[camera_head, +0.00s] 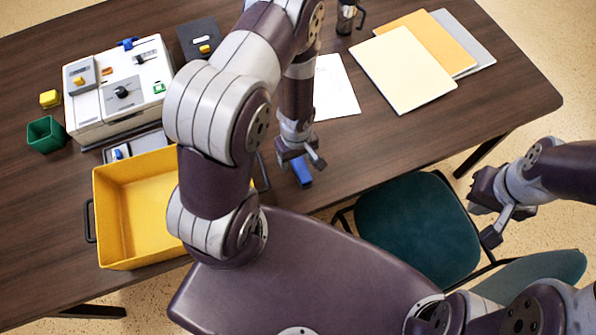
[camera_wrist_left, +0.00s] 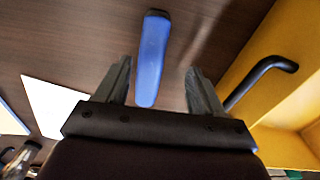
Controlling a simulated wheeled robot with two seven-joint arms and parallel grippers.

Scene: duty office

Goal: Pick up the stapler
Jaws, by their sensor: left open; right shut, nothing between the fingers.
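The blue stapler (camera_head: 302,172) lies on the dark wooden table near its front edge, just below my left gripper (camera_head: 301,158). In the left wrist view the stapler (camera_wrist_left: 152,58) is long and narrow, and it shows between and beyond the two open fingers without visible contact. The left gripper is open and empty above the table. My right gripper (camera_head: 488,215) is shut and empty, off to the right over the chair and floor area, away from the table.
A yellow bin (camera_head: 130,257) with black handles stands left of the stapler. A white device box (camera_head: 90,133) and green cup (camera_head: 47,135) are further left. White paper (camera_head: 335,90) and folders (camera_head: 402,72) lie behind and right. A teal chair (camera_head: 415,225) stands at the front edge.

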